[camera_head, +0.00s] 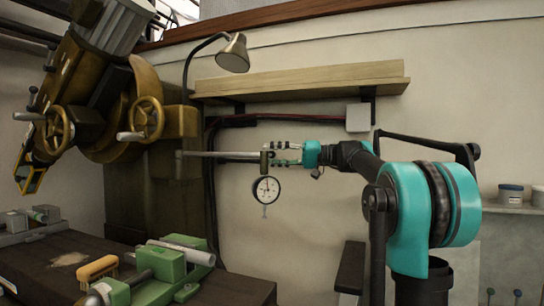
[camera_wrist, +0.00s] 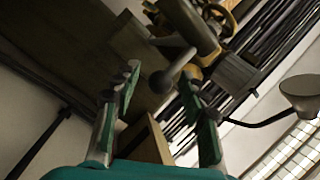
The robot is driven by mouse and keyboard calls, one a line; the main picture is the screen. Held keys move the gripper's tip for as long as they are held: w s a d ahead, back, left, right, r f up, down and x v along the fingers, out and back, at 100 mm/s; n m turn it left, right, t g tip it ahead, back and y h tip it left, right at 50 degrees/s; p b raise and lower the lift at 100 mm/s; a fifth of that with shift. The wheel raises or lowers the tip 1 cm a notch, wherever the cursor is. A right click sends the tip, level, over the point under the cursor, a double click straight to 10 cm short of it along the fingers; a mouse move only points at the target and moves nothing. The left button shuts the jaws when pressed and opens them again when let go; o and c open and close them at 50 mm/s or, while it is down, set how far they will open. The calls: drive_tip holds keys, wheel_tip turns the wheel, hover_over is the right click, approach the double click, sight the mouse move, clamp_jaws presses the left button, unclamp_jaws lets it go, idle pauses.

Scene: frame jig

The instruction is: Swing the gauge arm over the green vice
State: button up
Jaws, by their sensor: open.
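The gauge arm (camera_head: 222,154) is a grey horizontal bar reaching right from the brown machine column, with a dial gauge (camera_head: 266,190) hanging under its right end. My gripper (camera_head: 276,153) is open at that right end, its fingers pointing left, one above the other. In the wrist view a grey rod with a rounded knob (camera_wrist: 163,81) shows between the open fingertips (camera_wrist: 160,88); I cannot tell whether they touch it. The green vice (camera_head: 165,268) sits on the dark bench, below and left of the gauge.
The brown machine (camera_head: 140,110) with handwheels stands at left. A lamp (camera_head: 233,54) and wooden shelf (camera_head: 300,80) are above the gauge arm. Open air lies between gauge and bench.

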drive_tip(key=shift+a, duration=0.15)
drive_tip(key=shift+c, duration=0.2)
clamp_jaws()
